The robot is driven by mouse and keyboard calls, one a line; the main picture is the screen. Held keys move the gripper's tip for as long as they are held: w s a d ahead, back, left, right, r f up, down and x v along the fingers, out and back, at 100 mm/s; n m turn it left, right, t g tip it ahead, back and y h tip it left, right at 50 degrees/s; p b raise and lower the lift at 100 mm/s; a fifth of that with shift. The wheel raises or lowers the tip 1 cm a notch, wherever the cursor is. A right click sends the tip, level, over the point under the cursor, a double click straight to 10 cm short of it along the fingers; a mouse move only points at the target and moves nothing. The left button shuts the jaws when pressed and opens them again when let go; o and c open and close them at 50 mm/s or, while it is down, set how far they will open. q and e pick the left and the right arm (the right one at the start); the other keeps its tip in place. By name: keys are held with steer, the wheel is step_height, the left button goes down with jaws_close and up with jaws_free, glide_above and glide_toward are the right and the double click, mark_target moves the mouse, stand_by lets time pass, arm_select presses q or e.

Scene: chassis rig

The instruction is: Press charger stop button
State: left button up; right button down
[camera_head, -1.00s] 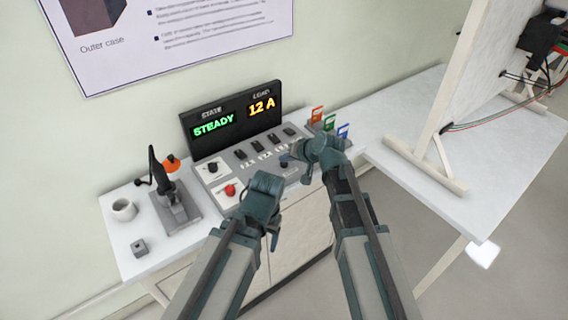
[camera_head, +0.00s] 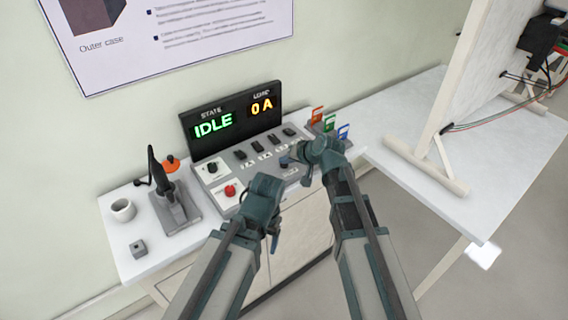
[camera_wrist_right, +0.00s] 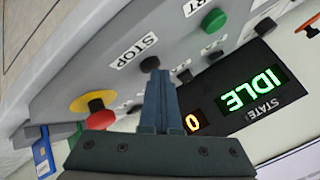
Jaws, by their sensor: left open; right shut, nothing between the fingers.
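The charger panel (camera_head: 222,187) stands on the bench, with a display behind it reading green IDLE (camera_head: 212,125) and orange 0 A (camera_head: 262,107). In the right wrist view, a dark round stop button (camera_wrist_right: 150,63) sits beside the STOP label (camera_wrist_right: 133,50). My right gripper (camera_wrist_right: 158,76) is shut and empty, its tips right at the button's edge; whether they touch it I cannot tell. In the head view, my right gripper (camera_head: 286,161) is over the panel's right part and hides the button. My left gripper (camera_head: 274,240) hangs open in front of the bench, clear of the panel.
A green button (camera_wrist_right: 214,20) and a red knob on a yellow base (camera_wrist_right: 92,103) flank the stop button. Coloured cards (camera_head: 329,122) stand right of the panel.

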mark_target(286, 166)
steer(key=shift+r+p, duration=0.75)
steer(key=shift+r, duration=0.05)
step_height(286, 166, up, 5)
steer(key=p, duration=0.5)
steer(key=shift+r, duration=0.1)
stand_by(0.4)
steer(key=s+d+f+n+g+h, duration=0.1)
steer(key=s+f+g+h, duration=0.1)
steer(key=s, duration=0.6)
steer(key=s+d+f+n+g+h, duration=0.2)
steer(key=s+h, duration=0.1)
steer(key=s, duration=0.6)
steer(key=s+d+f+n+g+h, duration=0.1)
steer(key=s+d+f+g+h, duration=0.1)
steer(key=s, duration=0.6)
steer(key=shift+s+d+f+g+h, duration=0.25)
steer(key=shift+s+f+g+h, duration=0.1)
steer(key=shift+g, duration=0.25)
